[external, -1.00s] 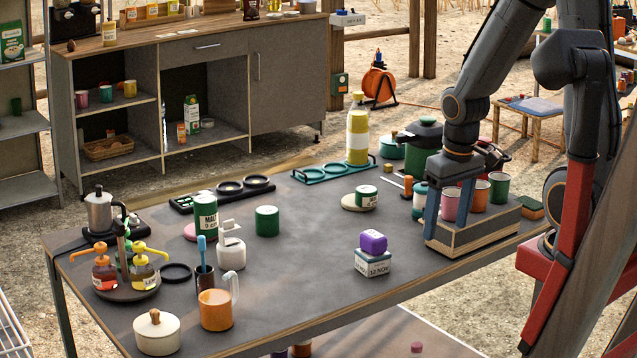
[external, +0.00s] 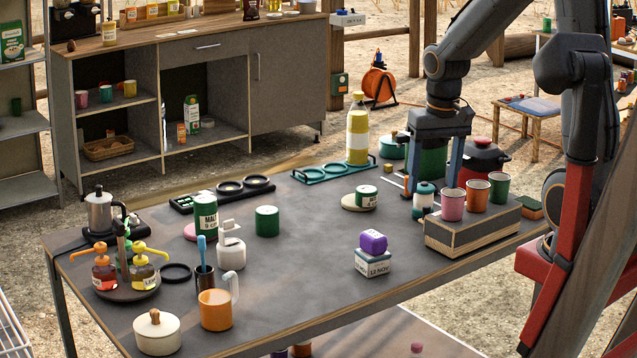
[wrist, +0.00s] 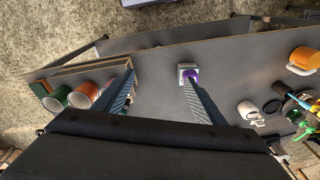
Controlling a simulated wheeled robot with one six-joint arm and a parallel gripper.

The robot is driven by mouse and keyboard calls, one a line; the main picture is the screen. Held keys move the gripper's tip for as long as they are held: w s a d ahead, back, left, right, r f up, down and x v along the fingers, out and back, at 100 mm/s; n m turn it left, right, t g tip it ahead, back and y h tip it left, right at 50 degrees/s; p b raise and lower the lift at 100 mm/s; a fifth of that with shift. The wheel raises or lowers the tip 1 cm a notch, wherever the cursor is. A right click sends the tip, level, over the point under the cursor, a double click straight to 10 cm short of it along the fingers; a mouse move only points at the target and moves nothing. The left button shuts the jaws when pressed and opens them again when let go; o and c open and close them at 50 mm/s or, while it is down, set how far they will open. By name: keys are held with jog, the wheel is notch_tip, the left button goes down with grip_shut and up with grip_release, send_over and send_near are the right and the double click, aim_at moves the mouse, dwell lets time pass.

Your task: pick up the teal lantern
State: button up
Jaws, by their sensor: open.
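The teal lantern (external: 424,198) stands upright on the table at the left end of the wooden crate in the external view. It is a small teal body with a pale band. My gripper (external: 430,186) is open and empty, pointing down with its fingers beside and above the lantern in the picture. I cannot tell whether either finger touches it. In the wrist view my open gripper (wrist: 158,75) has only bare table between its fingers. I cannot make out the lantern there.
The crate (external: 472,233) bears a pink cup (external: 453,205), an orange cup (external: 477,195) and a green cup (external: 500,187). A red-lidded dark pot (external: 486,158) stands behind. A yellow bottle (external: 357,138) is to the left.

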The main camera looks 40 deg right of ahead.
jog(key=w+d+m+b, duration=0.1)
jog(key=w+d+m, duration=0.8)
jog(key=w, duration=0.5)
jog(key=m+g+b, duration=0.1)
jog(key=m, duration=0.5)
send_over(423, 202)
jog(key=w+d, duration=0.1)
jog(key=d, duration=0.1)
notch_tip(423, 202, down, 11)
jog(key=shift+w+d+f, duration=0.1)
jog(key=shift+w+d, duration=0.05)
notch_tip(423, 202, down, 2)
jog(key=shift+f+p, duration=0.15)
jog(key=shift+p, duration=0.2)
jog(key=shift+w+a+f+p, duration=0.15)
jog(key=shift+f+p, duration=0.5)
jog(key=shift+f, duration=0.85)
jog(key=shift+w+a+f+p, duration=0.1)
jog(key=shift+f+p, duration=0.55)
jog(key=shift+f, duration=0.8)
